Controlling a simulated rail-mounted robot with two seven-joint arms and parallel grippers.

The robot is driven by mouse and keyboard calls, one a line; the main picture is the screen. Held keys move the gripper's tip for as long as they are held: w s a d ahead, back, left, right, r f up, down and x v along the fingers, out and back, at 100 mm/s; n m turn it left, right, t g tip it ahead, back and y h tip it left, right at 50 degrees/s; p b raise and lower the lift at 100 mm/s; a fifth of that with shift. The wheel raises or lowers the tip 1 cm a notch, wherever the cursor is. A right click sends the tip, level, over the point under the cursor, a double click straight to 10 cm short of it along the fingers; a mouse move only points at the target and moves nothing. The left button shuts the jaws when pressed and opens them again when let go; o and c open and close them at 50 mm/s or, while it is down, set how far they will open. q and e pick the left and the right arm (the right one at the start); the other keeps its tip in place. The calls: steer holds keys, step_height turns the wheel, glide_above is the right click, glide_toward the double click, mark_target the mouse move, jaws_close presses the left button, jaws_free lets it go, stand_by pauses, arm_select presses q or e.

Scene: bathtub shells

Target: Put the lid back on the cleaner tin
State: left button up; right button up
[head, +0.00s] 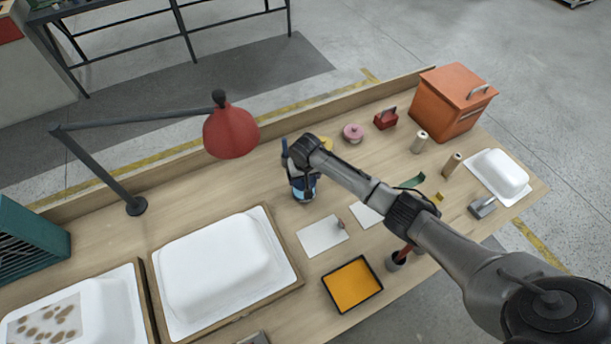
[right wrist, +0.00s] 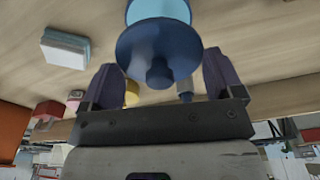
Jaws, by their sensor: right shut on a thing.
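The cleaner tin (head: 304,191) stands on the bench in the head view, blue with a dark band, partly covered by my right gripper (head: 302,176). In the right wrist view the light blue tin body (right wrist: 158,10) shows at the top edge. The dark blue lid (right wrist: 140,42), a disc with a round knob, is in front of it and lined up with it. My right gripper's fingers (right wrist: 160,68) are shut on the lid, one at each side. I cannot tell whether the lid is seated or slightly above the tin. My left gripper is not in view.
A red lamp (head: 231,131) overhangs the bench to the left. Nearby are a white card (head: 318,238), an orange tray (head: 352,284), a pink pot (head: 352,132) and a large white shell (head: 215,270). An orange box (head: 452,102) stands at the back right.

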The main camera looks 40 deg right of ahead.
mark_target(304, 181)
steer(key=shift+f+b, duration=1.75)
steer(key=shift+b, duration=0.15)
steer(key=shift+f, duration=0.9)
steer(key=shift+p, duration=0.3)
jaws_close()
